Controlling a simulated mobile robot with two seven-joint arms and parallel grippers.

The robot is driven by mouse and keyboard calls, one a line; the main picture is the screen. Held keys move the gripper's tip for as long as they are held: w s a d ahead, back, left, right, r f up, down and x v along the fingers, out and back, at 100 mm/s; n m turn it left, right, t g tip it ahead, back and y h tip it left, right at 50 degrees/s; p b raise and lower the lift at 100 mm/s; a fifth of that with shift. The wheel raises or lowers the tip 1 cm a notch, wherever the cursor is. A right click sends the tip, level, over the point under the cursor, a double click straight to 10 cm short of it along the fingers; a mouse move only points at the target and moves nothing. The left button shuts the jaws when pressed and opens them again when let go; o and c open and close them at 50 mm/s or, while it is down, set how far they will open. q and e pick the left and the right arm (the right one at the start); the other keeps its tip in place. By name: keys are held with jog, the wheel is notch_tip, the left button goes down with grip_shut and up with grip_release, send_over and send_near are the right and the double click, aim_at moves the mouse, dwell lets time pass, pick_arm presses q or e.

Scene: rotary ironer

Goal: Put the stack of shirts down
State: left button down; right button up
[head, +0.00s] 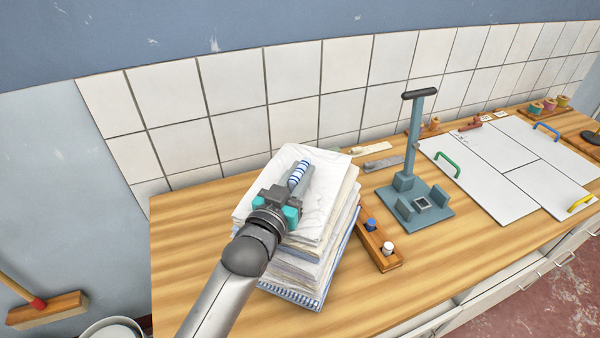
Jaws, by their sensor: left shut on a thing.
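The stack of shirts (312,264) is a tall pile of folded white and cream cloth, with blue-checked cloth at the bottom, on the left part of the wooden counter. A blue-and-white striped roll or band (299,174) shows on its top. My left gripper (288,193), with teal fingers, is over the top of the stack and shut at this striped part. The gripper hides part of the top and near left side. I cannot tell whether the stack's underside rests fully on the counter. My right gripper is not in view.
Right of the stack, a wooden block with spools (378,245) stands very close. Beyond it are a blue-grey stand with a post (413,200) and white panels with coloured handles (505,165). The wooden counter (190,235) is bare left of the stack. A tiled wall runs behind.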

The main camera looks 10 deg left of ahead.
pick_arm(q)
jog(key=shift+r, duration=0.15)
jog(key=c, duration=1.2)
grip_release()
jog(key=shift+f, duration=0.25)
jog(key=o, duration=0.5)
